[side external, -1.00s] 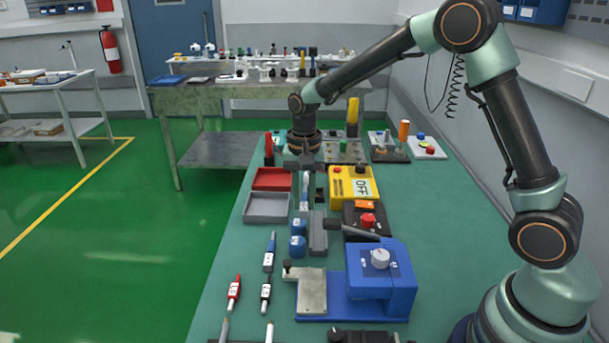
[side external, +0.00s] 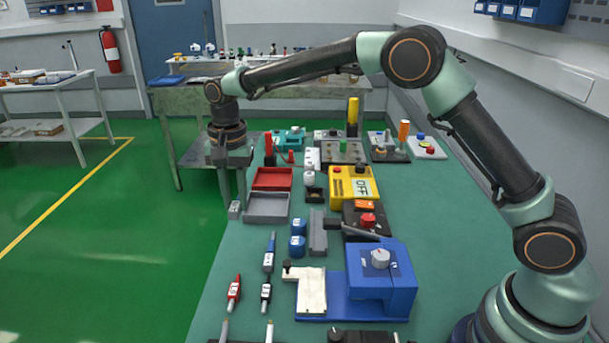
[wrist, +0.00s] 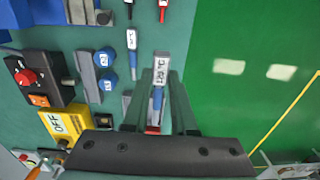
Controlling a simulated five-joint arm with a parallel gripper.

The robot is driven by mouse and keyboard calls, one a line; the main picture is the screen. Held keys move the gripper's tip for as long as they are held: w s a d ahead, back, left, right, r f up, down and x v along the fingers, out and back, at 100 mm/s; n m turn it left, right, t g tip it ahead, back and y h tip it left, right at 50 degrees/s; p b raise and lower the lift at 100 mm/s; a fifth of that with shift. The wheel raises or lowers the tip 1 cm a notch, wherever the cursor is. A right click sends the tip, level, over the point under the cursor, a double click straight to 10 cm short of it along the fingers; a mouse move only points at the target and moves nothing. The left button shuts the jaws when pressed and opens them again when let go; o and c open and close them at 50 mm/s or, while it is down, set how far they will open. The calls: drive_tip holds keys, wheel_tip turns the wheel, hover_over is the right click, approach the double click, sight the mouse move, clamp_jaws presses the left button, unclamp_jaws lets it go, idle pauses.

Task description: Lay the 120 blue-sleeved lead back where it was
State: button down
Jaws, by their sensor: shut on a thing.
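My gripper (side external: 231,195) is at the table's left edge, beside the grey tray, with its fingers pointing down. In the wrist view my gripper (wrist: 160,95) is shut on the blue-sleeved lead (wrist: 157,94), whose pale label reads 120. The lead's grey labelled end (side external: 235,210) shows below the fingers in the side view; the rest is mostly hidden. It appears held above the surface. Another blue lead (side external: 269,254) lies on the table nearer the camera, with a red lead (side external: 234,290) and a black lead (side external: 265,294) beyond its near end.
The grey tray (side external: 268,220) and red tray (side external: 272,188) stand right of my gripper. Blue cylinders (side external: 298,228), a grey block (side external: 318,240) and a yellow OFF box (side external: 352,204) are further right. A blue fixture (side external: 385,290) stands nearer. The table's left strip between tray and leads is clear.

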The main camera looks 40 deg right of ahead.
sight(244, 260)
wheel_tip(244, 260, down, 14)
drive_tip(key=shift+r, duration=0.1)
idle(0.4)
drive_tip(key=c, duration=0.7)
unclamp_jaws()
